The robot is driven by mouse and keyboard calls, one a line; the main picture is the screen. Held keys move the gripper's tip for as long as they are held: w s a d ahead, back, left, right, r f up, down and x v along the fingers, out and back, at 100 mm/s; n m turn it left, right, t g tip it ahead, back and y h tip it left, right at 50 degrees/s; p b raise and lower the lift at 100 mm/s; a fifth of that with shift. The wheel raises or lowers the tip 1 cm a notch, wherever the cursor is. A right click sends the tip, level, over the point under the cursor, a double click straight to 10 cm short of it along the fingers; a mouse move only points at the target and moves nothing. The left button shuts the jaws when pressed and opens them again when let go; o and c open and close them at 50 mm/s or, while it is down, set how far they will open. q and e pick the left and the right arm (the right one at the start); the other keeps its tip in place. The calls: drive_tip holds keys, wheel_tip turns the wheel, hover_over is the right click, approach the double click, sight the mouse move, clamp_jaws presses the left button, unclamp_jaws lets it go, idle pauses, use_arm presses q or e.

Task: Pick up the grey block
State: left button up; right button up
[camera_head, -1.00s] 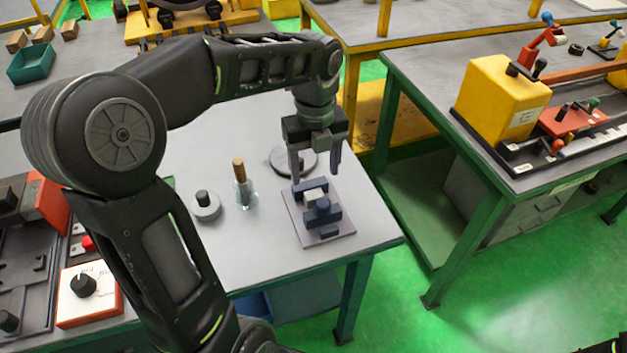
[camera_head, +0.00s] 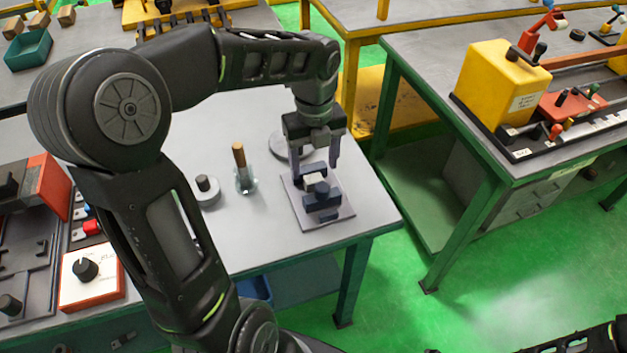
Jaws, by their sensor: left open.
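The grey block (camera_head: 315,182) is a small pale block set among the dark blue-grey parts of a fixture (camera_head: 323,201). The fixture stands on a flat grey plate (camera_head: 341,214) near the right front corner of the table. My left gripper (camera_head: 316,172) points down with its fingers spread. Its fingertips are around or just above the block, one on each side; I cannot tell whether they touch it. My right gripper is not in view.
A bottle with a brown top (camera_head: 240,165) and a round weight with a black knob (camera_head: 205,190) stand left of the plate. A grey disc (camera_head: 281,146) lies behind it. A white box with a black knob (camera_head: 88,279) stands at the left.

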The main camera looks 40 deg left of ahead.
sight(314, 178)
use_arm(q)
wheel_tip(314, 178, down, 5)
drive_tip(key=shift+a+r, duration=0.1)
drive_tip(key=shift+c, duration=0.2)
idle(0.4)
clamp_jaws()
idle(0.6)
